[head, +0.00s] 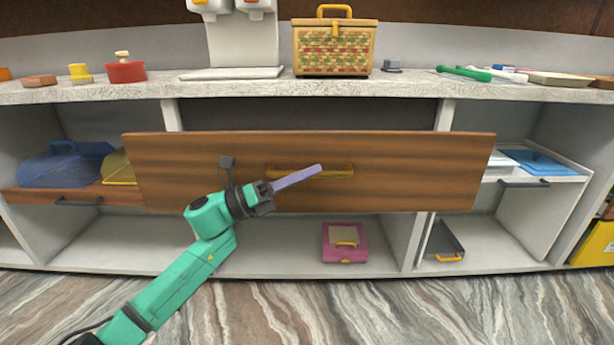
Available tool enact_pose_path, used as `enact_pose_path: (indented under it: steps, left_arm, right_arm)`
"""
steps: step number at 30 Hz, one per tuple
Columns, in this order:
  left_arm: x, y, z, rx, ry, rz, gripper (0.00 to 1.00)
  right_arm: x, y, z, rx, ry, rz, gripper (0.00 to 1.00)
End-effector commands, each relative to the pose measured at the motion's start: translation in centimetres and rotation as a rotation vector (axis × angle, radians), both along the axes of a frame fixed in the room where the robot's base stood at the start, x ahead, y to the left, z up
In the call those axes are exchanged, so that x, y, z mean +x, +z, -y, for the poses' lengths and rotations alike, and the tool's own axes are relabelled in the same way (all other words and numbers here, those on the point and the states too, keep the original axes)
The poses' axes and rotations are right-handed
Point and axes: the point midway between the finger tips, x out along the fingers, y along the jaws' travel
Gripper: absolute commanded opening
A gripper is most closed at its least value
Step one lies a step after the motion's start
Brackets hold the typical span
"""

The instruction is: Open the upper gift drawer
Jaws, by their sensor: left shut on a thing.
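The wooden drawer front (400,190) spans the middle of the counter. It overlaps the cabinet uprights on both sides, so it stands out from the cabinet, and a dark gap shows above it. A gold bar handle (340,171) runs across its middle. My left gripper (312,172), with pale purple fingers, reaches in from the left and is shut on the handle. The fingers hide part of the bar. My right gripper is not in view.
On the countertop (420,87) stand a woven basket box (335,48), a dispenser (242,40), a red pot (125,71) and green-handled tools (463,73). Below the drawer, a pink case (344,243) sits on the lower shelf. A blue lidded tray (60,166) is at left.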

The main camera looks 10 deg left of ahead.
Motion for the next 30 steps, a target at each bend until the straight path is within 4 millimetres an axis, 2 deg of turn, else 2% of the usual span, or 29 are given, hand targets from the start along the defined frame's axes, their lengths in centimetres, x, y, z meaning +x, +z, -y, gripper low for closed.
enact_pose_path:
  steps: [10, 11, 12, 23, 26, 30]
  left_arm:
    - [0.0, 0.1, 0.0, 0.000, 0.001, 0.001, 0.00]
    - [0.0, 0.1, 0.0, 0.000, 0.001, 0.001, 0.24]
    - [0.0, 0.1, 0.0, 0.000, 0.001, 0.001, 0.32]
    - [-0.1, -0.1, -0.3, -0.001, 0.001, -0.001, 0.32]
    - [-0.6, -0.5, -1.2, -0.001, 0.001, -0.001, 0.32]
    - [-1.7, -1.4, -3.4, 0.000, 0.003, -0.003, 0.32]
  right_arm:
    - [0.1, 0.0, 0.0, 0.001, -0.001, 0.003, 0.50]
    - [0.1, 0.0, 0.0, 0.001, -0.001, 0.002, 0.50]
    - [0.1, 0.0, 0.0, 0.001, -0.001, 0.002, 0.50]
    - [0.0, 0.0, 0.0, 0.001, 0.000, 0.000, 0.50]
    - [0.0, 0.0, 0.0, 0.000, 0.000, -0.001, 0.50]
    - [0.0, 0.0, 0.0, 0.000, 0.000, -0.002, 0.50]
